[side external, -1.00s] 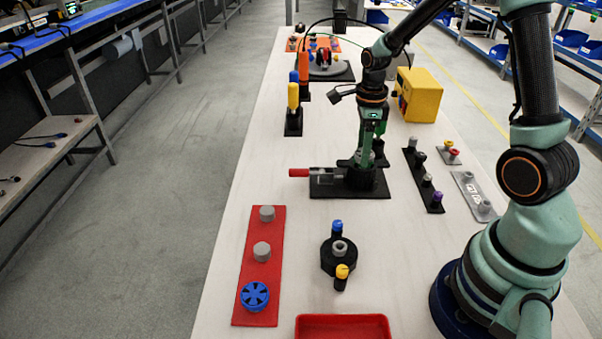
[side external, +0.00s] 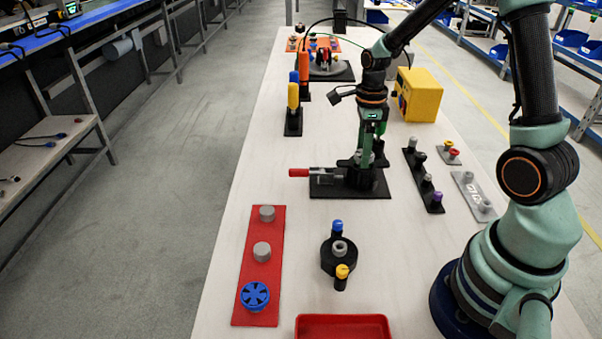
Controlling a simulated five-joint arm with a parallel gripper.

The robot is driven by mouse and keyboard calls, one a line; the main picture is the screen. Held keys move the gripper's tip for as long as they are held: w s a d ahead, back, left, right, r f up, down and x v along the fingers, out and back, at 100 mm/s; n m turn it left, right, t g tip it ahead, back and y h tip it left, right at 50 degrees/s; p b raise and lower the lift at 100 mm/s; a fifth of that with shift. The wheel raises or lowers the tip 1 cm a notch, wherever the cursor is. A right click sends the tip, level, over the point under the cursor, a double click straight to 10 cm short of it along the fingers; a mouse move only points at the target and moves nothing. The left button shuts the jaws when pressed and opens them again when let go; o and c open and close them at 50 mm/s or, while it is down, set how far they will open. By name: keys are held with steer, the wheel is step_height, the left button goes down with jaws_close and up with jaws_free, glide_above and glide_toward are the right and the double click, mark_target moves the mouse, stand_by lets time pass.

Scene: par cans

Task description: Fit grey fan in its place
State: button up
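My gripper (side external: 369,150) points down at the black fixture with a red-handled clamp (side external: 325,190) in the middle of the table. Small grey and black parts show around its fingertips, but they are too small to tell apart, and I cannot tell whether it holds anything. I cannot make out a grey fan for certain. A red plate (side external: 248,225) at the front left carries two grey cylinders (side external: 267,213) (side external: 262,251) and a blue fan (side external: 255,296) at its near end.
A black holder (side external: 329,262) with blue and yellow caps stands right of the red plate. A red tray (side external: 342,321) is at the front edge. A black strip with pegs (side external: 411,170) and a yellow box (side external: 418,94) are on the right. Bottles (side external: 293,104) stand behind.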

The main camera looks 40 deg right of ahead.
stand_by(0.4)
steer(key=o, duration=0.5)
step_height(320, 180, up, 12)
steer(key=shift+r, duration=0.1)
stand_by(0.3)
steer(key=s+a+r+n+t, duration=0.1)
steer(key=s+a+n+t, duration=0.1)
steer(key=n, duration=0.7)
steer(key=s+a+r+n+t, duration=0.1)
steer(key=s+a+r+n, duration=0.1)
steer(key=a+n, duration=0.4)
steer(key=s+a+r+n+t, duration=0.2)
steer(key=s+a+n, duration=0.2)
steer(key=n, duration=0.8)
steer(key=shift+s+a+t, duration=0.25)
steer(key=shift+s+t, duration=0.05)
